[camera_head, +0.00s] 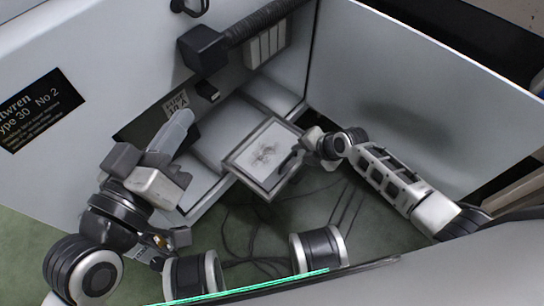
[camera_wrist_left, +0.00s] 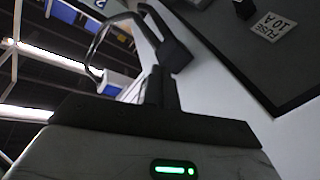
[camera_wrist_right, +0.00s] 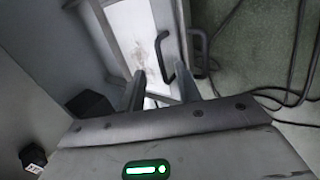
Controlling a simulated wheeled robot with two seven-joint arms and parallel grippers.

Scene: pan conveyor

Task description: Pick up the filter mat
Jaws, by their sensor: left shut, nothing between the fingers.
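The filter mat (camera_head: 262,148) is a white sheet with a grey smudge, lying in a grey rectangular frame (camera_head: 235,168) in the middle of the head view. It also shows, partly cut off, in the right wrist view (camera_wrist_right: 130,28). My right gripper (camera_head: 298,148) is at the frame's right side. In the right wrist view its fingers (camera_wrist_right: 160,80) stand apart around the near end of a dark handle (camera_wrist_right: 163,52); whether they touch it is unclear. My left gripper (camera_head: 184,120) is raised to the left, away from the mat, its fingers together and empty.
A dark box with a ribbed hose (camera_head: 250,25) is above the frame. Pale walls (camera_head: 400,105) enclose the space left and right. Cables (camera_head: 255,225) lie on the green floor below. A fuse label (camera_wrist_left: 272,27) shows near my left gripper.

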